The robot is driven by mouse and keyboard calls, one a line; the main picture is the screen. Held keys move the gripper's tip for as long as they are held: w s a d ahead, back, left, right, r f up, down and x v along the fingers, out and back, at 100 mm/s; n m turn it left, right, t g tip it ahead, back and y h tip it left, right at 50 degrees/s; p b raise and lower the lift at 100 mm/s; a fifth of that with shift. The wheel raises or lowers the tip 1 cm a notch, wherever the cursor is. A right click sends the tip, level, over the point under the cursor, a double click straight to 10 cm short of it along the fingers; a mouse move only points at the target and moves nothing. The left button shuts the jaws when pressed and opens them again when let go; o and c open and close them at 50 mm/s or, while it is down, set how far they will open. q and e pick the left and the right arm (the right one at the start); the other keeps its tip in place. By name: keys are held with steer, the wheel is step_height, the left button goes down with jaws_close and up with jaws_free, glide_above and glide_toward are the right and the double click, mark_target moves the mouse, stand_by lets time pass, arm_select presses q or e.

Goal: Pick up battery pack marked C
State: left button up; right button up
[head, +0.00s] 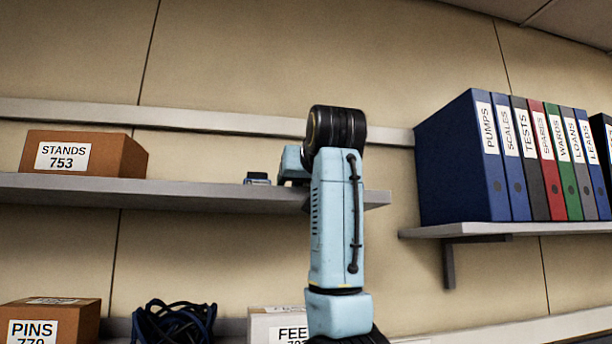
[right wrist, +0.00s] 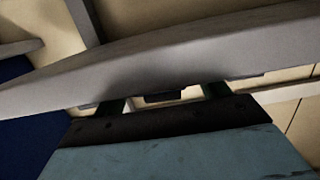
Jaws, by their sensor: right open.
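A small dark, blue-grey block (head: 257,178) sits on the upper grey shelf (head: 200,194) in the head view, left of my right arm. It may be a battery pack; no letter C can be read. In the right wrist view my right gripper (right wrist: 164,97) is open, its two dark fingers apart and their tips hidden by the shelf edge. A dark object (right wrist: 163,96) shows partly between the fingers, mostly covered by the shelf; whether it is touched cannot be told. In the head view my forearm hides most of this gripper. My left gripper is out of view.
A brown STANDS box (head: 85,152) is on the upper shelf at left. Binders (head: 455,160) stand on a shelf at right. Below are a PINS box (head: 48,320), dark cables (head: 174,322) and a white box (head: 275,325). The upper shelf is clear between the STANDS box and the small block.

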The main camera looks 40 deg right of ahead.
steer(key=shift+w+d+f, duration=0.1)
steer(key=shift+w+d, duration=0.2)
steer(key=shift+w, duration=0.2)
steer(key=c, duration=1.1)
steer(key=shift+c, duration=0.2)
